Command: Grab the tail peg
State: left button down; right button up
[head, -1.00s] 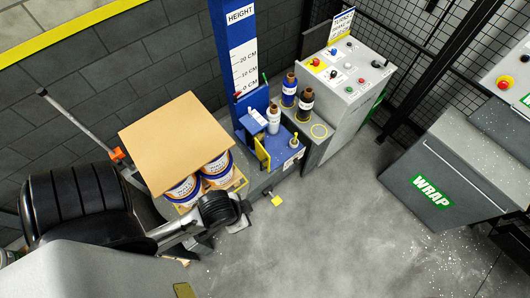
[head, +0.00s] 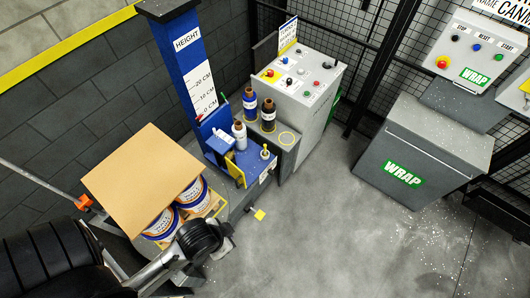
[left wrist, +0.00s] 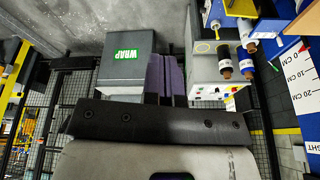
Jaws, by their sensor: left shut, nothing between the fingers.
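No part is labelled as the tail peg. A small upright white peg with a yellow tip (head: 265,153) stands on the blue stand (head: 250,179) below the height post; I cannot tell whether it is the tail peg. My left gripper shows in the left wrist view as two purple-grey fingers (left wrist: 169,62), closed together with nothing between them. In the head view my left arm comes in from the lower left and its wrist is beside the pails, apart from the peg. My right gripper is not in view.
Brown-capped rolls (head: 249,105) stand by the blue height post (head: 187,69). Pails (head: 160,222) sit under a cardboard sheet (head: 143,178). A control box (head: 300,93) and a grey WRAP cabinet (head: 400,165) stand behind. The floor (head: 330,230) between is clear.

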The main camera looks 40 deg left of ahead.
pick_arm(q)
jog(key=c, duration=1.8)
grip_release()
jog(key=o, duration=0.9)
jog(key=shift+w, duration=0.15)
